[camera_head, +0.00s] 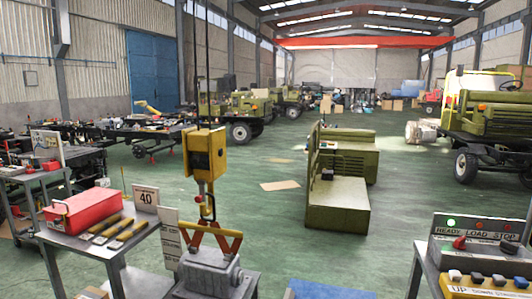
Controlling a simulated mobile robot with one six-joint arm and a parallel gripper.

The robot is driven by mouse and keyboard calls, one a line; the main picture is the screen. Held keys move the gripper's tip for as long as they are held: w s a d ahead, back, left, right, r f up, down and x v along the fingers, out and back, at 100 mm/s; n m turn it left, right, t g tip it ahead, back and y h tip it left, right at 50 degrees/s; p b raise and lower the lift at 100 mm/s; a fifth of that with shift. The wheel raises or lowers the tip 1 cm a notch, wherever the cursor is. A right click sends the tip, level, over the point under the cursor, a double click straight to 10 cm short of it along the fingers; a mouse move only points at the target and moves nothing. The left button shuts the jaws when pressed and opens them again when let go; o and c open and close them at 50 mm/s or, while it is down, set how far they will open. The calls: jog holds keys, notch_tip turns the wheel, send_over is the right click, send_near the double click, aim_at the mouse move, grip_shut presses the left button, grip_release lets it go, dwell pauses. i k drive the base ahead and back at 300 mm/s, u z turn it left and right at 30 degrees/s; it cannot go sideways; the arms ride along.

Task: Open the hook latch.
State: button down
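A yellow crane hook block (204,155) hangs on dark cables at the centre left. Below it hangs a dark hook (207,208), which is small in this view. Its latch is too small to make out, so I cannot tell whether it is open or shut. An orange V-shaped lifting bracket (229,241) is just under the hook, on top of a grey metal housing (210,273). I cannot tell whether the hook is engaged in the bracket. My gripper is not in view.
A cart (85,243) at left holds a red toolbox (82,212) and several yellow-handled tools. A control box (485,255) with lit green and red lamps stands at right.

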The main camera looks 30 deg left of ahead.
aim_at(201, 198)
jog(key=z, duration=0.55)
jog(key=i, duration=1.4)
jog(key=u, duration=2.7)
jog(key=i, duration=0.45)
jog(key=u, duration=0.4)
